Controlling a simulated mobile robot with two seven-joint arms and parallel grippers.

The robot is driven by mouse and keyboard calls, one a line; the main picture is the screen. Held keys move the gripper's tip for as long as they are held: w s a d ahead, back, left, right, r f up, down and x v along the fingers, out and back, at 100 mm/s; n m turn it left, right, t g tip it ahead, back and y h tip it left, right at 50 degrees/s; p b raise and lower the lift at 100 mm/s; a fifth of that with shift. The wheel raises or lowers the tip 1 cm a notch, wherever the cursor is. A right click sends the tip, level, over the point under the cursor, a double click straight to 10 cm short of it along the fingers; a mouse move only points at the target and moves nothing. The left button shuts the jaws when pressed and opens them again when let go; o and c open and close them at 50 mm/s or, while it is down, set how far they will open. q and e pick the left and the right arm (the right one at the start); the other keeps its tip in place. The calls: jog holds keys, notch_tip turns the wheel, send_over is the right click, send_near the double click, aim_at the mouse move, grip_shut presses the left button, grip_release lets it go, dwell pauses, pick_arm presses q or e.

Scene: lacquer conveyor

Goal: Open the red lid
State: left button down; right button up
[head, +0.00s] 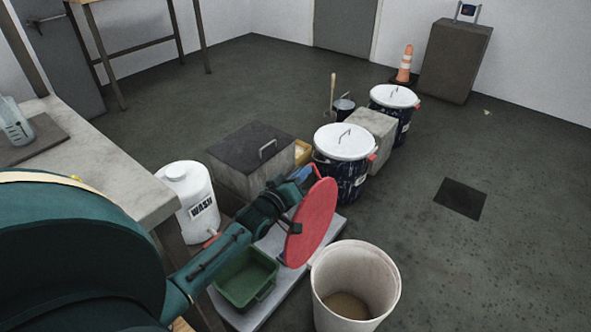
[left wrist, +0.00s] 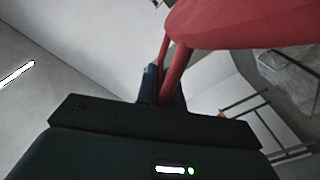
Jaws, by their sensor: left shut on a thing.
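My left gripper (head: 288,226) is shut on the handle of the red lid (head: 314,220). The lid is a round red disc, tilted almost upright and held in the air. In the left wrist view the lid (left wrist: 235,22) fills the upper right, and its red handle runs down to the dark fingers (left wrist: 160,88). An open white bucket (head: 327,290) with brownish contents stands just below and to the right of the lid. My right gripper does not show.
A green bin (head: 246,277) sits on a pale platform under my left arm. A white WASH jug (head: 191,200), a dark-lidded grey box (head: 250,155) and white-lidded drums (head: 345,142) stand nearby. The floor at the right is mostly clear.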

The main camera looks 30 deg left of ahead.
pick_arm(q)
jog(key=shift+d, duration=0.4)
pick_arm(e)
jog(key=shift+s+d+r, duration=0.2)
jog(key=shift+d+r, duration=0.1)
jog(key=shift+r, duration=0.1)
pick_arm(q)
jog(key=c, duration=1.5)
grip_release()
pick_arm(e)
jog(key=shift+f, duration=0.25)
